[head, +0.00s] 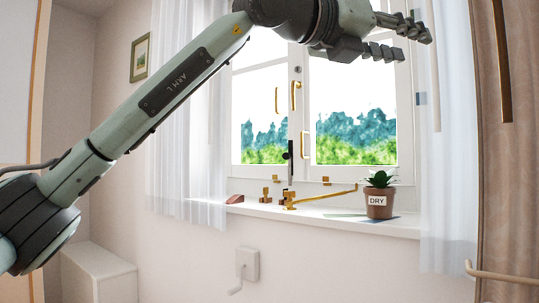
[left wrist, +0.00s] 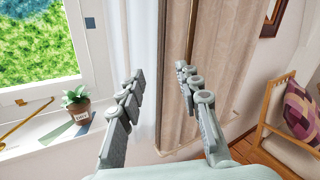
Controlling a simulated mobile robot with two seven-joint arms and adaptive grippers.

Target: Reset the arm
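My left arm (head: 180,85) reaches up from the lower left across the head view, raised in front of the window. My left gripper (head: 414,45) is at the top right of that view, in front of the window's upper right part and well above the sill. In the left wrist view, the left gripper (left wrist: 160,72) has its two fingers apart with nothing between them. The white curtain and a brown drape show behind the fingers. My right gripper shows in neither view.
A potted plant (head: 379,204) labelled DRY stands on the white sill (head: 340,221), near a brass stay (head: 325,195). Sheer curtains (head: 190,130) flank the window (head: 270,90). A crank (head: 246,266) projects from the wall below. A wooden chair (left wrist: 265,120) with a purple cushion stands right.

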